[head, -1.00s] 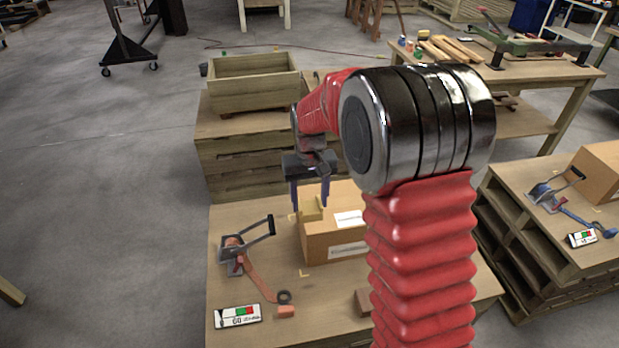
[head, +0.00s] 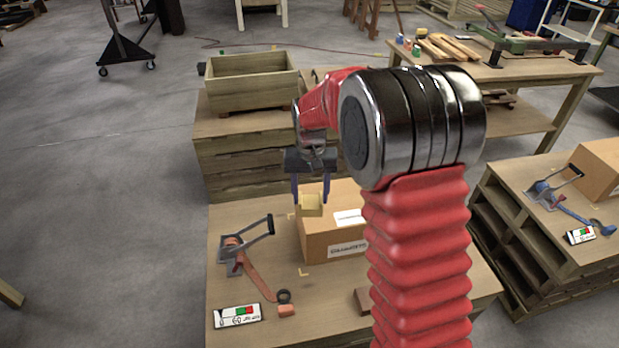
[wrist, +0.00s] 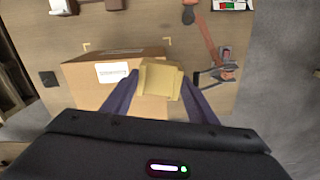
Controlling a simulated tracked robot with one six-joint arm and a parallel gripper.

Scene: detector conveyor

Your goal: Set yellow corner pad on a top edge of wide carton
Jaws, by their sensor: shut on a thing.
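The yellow corner pad (head: 311,206) is between the two fingertips of my gripper (head: 311,200), which is shut on it. In the wrist view the pad (wrist: 160,80) sits between the dark blue fingers (wrist: 160,84), over the edge of the wide carton (wrist: 88,93). In the head view the brown carton (head: 334,241) stands on the wooden table, with white labels on its top and side. The pad is at the carton's left top edge. I cannot tell whether it touches the carton. My arm hides the carton's right part.
A strapping tool (head: 232,258) with orange strap lies left of the carton. A wooden crate (head: 252,82) stands behind. A second table with a carton (head: 598,170) is at right.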

